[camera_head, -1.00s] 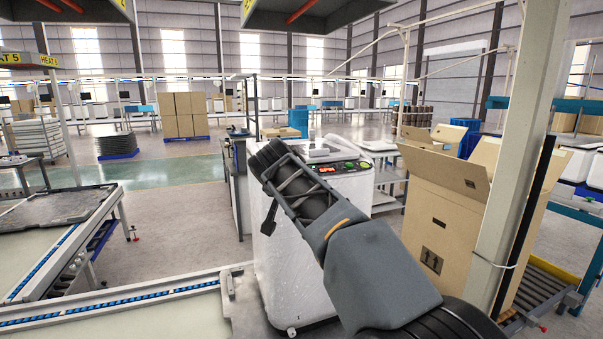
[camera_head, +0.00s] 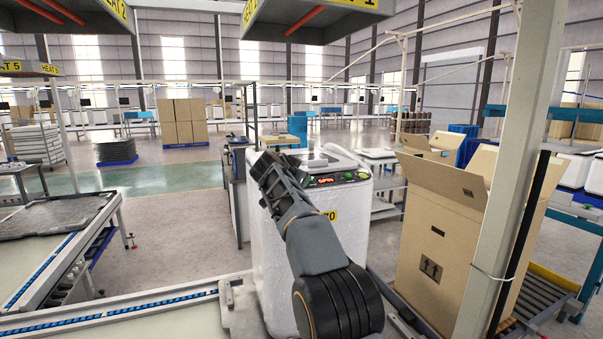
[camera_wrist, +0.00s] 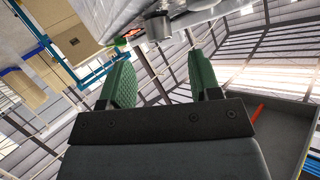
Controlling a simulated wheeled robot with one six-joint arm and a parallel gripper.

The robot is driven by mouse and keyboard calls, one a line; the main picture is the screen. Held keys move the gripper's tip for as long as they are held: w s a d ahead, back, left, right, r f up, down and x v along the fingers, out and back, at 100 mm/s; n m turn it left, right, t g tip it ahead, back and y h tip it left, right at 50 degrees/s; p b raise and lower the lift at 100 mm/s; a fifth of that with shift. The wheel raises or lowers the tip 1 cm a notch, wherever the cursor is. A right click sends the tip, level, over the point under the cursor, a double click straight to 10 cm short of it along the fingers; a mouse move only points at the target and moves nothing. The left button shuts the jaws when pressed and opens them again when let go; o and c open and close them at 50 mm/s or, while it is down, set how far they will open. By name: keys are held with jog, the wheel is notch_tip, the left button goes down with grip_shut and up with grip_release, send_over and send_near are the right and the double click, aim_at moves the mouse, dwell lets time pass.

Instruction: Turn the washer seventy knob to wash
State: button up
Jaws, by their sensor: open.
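The white washer (camera_head: 270,255) stands in front of me. A yellow label ending in 70 shows on its front, partly behind my arm. Its top panel has a red-lit display (camera_head: 325,181) that seems to read SPIN, and green buttons. In the wrist view a grey metal cylinder, probably the knob (camera_wrist: 158,27), sticks out from the pale washer body, beyond and between my fingertips. My gripper (camera_wrist: 162,72) is open and empty, its green fingers apart and not touching the knob. In the head view my gripper (camera_head: 266,168) is at the washer's top left; my arm hides part of the panel.
A tall open cardboard box (camera_head: 437,235) stands right of the washer, behind a pale post (camera_head: 515,170). A conveyor table (camera_head: 50,255) lies to the left. A workbench (camera_head: 237,185) stands behind the washer's left side. Overhead hoods hang above.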

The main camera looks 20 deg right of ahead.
jog(key=shift+p+x, duration=1)
jog(key=shift+x, duration=1.55)
jog(key=shift+c, duration=0.3)
jog(key=c, duration=0.9)
jog(key=shift+o, duration=0.2)
